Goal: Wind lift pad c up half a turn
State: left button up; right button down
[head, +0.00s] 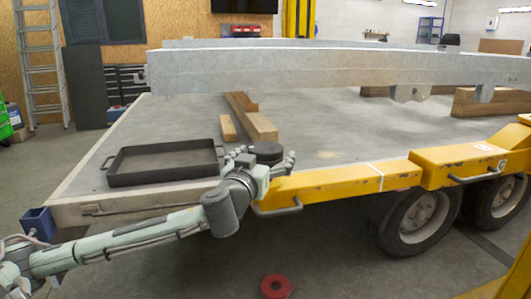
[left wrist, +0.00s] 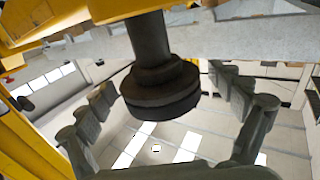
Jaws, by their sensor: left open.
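A dark round lift pad (head: 267,149) sits at the left end of a yellow lift arm (head: 345,182), beside the trailer's near edge. I cannot read which letter marks it. My left gripper (head: 263,158) is open, with its fingers on either side of the pad. In the left wrist view the pad (left wrist: 160,90) is a stepped dark disc on a thick stem, between the spread fingers of my left gripper (left wrist: 165,82). Gaps show between the disc and both fingers, so they seem apart from it. My right gripper is not in view.
A grey steel frame beam (head: 330,68) spans above the trailer deck (head: 330,125). A dark shallow tray (head: 160,176) and wooden blocks (head: 250,117) lie on the deck. A red round object (head: 276,286) lies on the floor. Trailer wheels (head: 415,218) stand below the yellow arm.

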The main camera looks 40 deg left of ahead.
pick_arm(q)
jog(key=shift+c, duration=0.4)
jog(key=c, duration=1.1)
jog(key=shift+w+n+y, duration=0.1)
jog(key=shift+n+y, duration=0.2)
jog(key=shift+y, duration=0.1)
jog(key=shift+n+g+y+b, duration=0.5)
jog(key=shift+n+y+b, duration=0.1)
jog(key=shift+y, duration=0.3)
jog(key=shift+r+n+g+y, duration=0.1)
jog(key=shift+n+g+y, duration=0.2)
jog(key=shift+n+y, duration=0.25)
jog(key=shift+g+y, duration=0.3)
jog(key=shift+y, duration=0.15)
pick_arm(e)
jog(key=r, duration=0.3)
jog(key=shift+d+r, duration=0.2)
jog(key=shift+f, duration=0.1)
